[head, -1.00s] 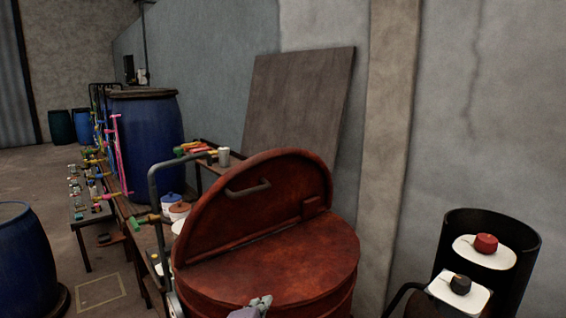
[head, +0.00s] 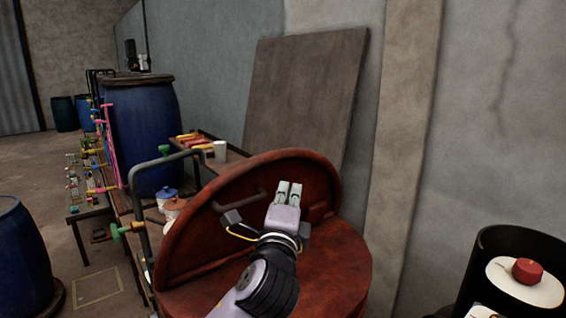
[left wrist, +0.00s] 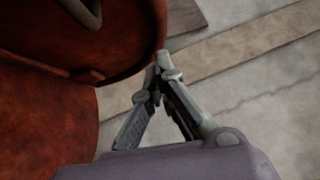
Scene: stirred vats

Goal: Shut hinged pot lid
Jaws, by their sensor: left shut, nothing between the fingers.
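The large rust-red pot (head: 345,270) stands in the lower middle of the head view. Its hinged half lid (head: 205,222) is raised and leans back, with a grey bar handle (head: 228,203) on its face. My left gripper (head: 288,190) is in front of the raised lid, right of the handle. Its fingers are shut and empty. In the left wrist view the fingertips (left wrist: 162,68) appear beside the edge of the lid (left wrist: 120,45); I cannot tell whether they touch it. Part of the lid and pot top is hidden behind my arm. My right gripper is not in view.
A black drum (head: 500,255) with a red-knobbed white lid stands at lower right. A bent grey pipe (head: 135,200) rises left of the pot. A bench with tools and jars and a blue barrel (head: 148,140) stand behind. A brown board (head: 305,95) leans on the wall.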

